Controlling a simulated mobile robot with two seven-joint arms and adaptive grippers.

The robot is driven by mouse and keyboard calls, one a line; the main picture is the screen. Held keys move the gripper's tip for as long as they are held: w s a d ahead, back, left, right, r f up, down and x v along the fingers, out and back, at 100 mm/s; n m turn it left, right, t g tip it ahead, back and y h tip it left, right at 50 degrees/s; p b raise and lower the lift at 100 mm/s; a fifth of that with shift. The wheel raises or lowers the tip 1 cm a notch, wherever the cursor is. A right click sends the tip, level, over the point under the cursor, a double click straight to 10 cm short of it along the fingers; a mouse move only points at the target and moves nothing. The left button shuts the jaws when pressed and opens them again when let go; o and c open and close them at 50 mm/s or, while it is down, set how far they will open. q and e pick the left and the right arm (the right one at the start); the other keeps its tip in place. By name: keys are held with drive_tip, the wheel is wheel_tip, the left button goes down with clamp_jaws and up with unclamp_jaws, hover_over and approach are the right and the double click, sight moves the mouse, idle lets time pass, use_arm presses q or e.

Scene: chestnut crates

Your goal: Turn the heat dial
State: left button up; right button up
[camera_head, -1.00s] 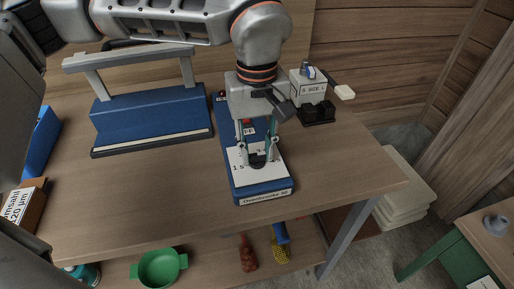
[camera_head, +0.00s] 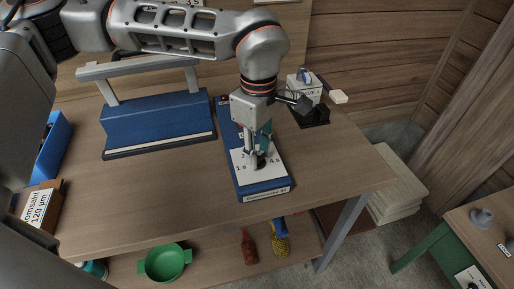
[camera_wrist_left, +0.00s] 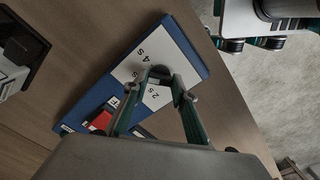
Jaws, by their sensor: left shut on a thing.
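The heat dial (camera_wrist_left: 160,73) is a small black round knob on the white marked panel (camera_wrist_left: 181,50) of a blue box (camera_head: 263,194), which lies on the wooden workbench. My left gripper (camera_head: 257,160) points down over the panel and is shut on the dial. In the left wrist view, its fingertips (camera_wrist_left: 166,83) are at the dial, one on either side. A red switch (camera_wrist_left: 101,121) sits on the box behind the gripper.
A blue sealer-like machine with a grey bar (camera_head: 155,121) stands left of the box. A labelled white device on a black base (camera_head: 313,117) stands behind right. A green pot (camera_head: 165,262) is on the shelf below.

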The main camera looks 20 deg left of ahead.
use_arm(q)
drive_tip(key=shift+r+n+p, duration=0.1)
drive_tip(key=shift+n+p, duration=0.2)
drive_tip(key=shift+n, duration=1.6)
drive_tip(key=n+p, duration=0.1)
drive_tip(key=n, duration=0.2)
drive_tip(key=shift+n, duration=0.3)
drive_tip(key=n, duration=1.3)
drive_tip(key=shift+n, duration=0.3)
drive_tip(key=n, duration=0.3)
drive_tip(key=shift+f+n, duration=0.2)
drive_tip(key=shift+n, duration=1.9)
